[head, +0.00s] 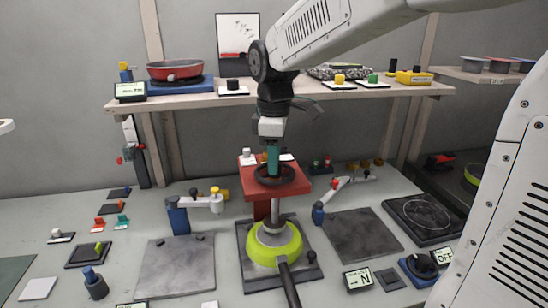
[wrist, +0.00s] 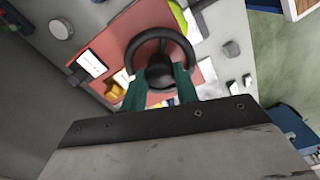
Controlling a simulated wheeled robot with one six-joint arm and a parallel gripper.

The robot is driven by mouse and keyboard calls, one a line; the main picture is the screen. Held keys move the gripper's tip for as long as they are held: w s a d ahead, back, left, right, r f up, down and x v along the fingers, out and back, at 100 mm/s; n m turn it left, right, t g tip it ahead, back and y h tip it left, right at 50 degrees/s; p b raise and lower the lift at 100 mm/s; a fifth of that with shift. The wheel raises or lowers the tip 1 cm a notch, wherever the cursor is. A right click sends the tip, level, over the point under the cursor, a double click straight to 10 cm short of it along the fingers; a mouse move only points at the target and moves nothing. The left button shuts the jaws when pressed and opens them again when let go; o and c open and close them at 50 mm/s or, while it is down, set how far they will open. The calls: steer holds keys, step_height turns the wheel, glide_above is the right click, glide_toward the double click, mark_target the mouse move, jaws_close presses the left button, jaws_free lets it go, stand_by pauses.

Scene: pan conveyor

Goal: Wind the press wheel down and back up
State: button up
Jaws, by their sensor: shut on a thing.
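The press stands at the middle of the bench, with a red head (head: 254,184) and a black hand wheel (head: 290,184) on top. Its grey ram shaft (head: 277,208) runs down to a lime green pan (head: 262,254) on a dark base plate. My gripper (head: 273,170) points straight down at the wheel, its teal fingers shut on it. In the wrist view, the fingers (wrist: 160,88) straddle the wheel's hub, and the wheel rim (wrist: 137,42) shows as a black ring over the red head. The fingertips' exact contact is partly hidden.
A shelf (head: 215,99) behind the press holds a red pan (head: 174,70) and several small items. Grey slabs (head: 175,265) lie left and right of the press. A small blue and white arm-like fixture (head: 180,215) stands close at left. The pan's dark handle (head: 288,287) juts toward the front.

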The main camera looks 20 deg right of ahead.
steer(key=shift+n, duration=0.6)
steer(key=o, duration=1)
steer(key=shift+d, duration=0.1)
steer(key=shift+r, duration=0.1)
step_height(320, 180, up, 8)
steer(key=shift+f, duration=0.15)
steer(key=shift+m, duration=0.6)
steer(key=s+d+f+m, duration=0.1)
steer(key=s+f+m, duration=0.2)
steer(key=s, duration=0.5)
steer(key=s+d+f+m, duration=0.1)
steer(key=s+f+m, duration=0.2)
steer(key=s+m, duration=0.2)
steer(key=s+d+f+m+t, duration=0.1)
steer(key=s+f+m, duration=0.2)
steer(key=s, duration=0.8)
steer(key=shift+s+f+m, duration=0.1)
steer(key=shift+f+m, duration=0.2)
steer(key=shift+m, duration=0.2)
